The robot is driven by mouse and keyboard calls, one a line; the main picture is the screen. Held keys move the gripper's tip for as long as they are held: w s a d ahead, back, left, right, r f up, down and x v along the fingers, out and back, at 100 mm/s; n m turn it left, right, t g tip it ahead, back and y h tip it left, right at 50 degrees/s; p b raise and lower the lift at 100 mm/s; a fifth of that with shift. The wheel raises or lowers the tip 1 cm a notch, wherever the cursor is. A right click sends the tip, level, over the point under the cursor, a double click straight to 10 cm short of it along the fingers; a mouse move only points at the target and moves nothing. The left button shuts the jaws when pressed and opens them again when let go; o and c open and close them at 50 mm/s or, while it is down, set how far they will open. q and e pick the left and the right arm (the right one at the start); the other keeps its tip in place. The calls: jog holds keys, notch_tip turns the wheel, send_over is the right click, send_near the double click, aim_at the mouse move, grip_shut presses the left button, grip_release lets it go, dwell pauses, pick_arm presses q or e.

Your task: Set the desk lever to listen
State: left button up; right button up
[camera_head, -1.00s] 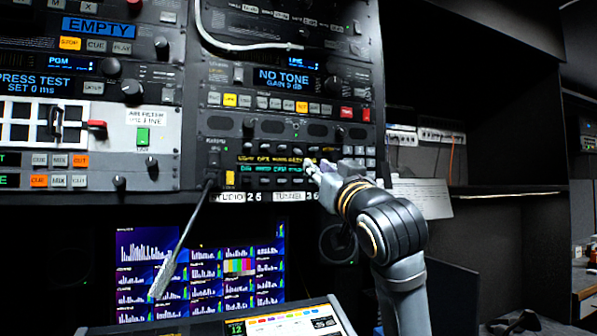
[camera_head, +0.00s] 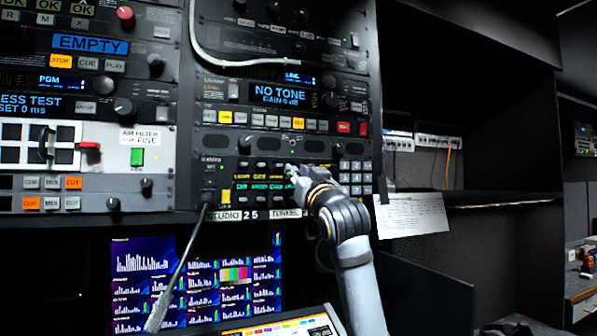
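The intercom panel (camera_head: 214,178) is the dark unit low in the rack, with two rows of small levers between yellow and green lit label strips. The labels are too small to read, so I cannot tell which lever is the desk one or how it is set. My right gripper (camera_head: 291,172) is up against the right part of these lever rows, just left of the number keys, and hides some levers and labels. I cannot tell whether it touches a lever or whether its fingers are open. My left gripper is not in view.
A gooseneck microphone (camera_head: 175,275) hangs from the panel's left end, in front of a monitor (camera_head: 130,285) with level bars. A white paper sheet (camera_head: 412,215) hangs to the right of my arm. The number keypad (camera_head: 355,178) is close to my gripper's right.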

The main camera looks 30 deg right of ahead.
grip_shut()
jog(key=shift+r, duration=0.1)
jog(key=shift+r+g+p, duration=0.25)
jog(key=shift+g+p, duration=0.05)
jog(key=shift+p, duration=0.5)
notch_tip(320, 180, up, 4)
jog(key=g+y+p, duration=0.1)
jog(key=g+p, duration=0.3)
jog(key=p, duration=0.4)
jog(key=g+p, duration=0.3)
jog(key=p, duration=0.6)
jog(key=shift+f+g+y, duration=0.1)
jog(key=shift+g+y, duration=0.3)
jog(key=shift+g+p, duration=0.6)
jog(key=shift+p, duration=0.45)
jog(key=shift+f, duration=0.1)
grip_release()
jog(key=shift+w, duration=0.1)
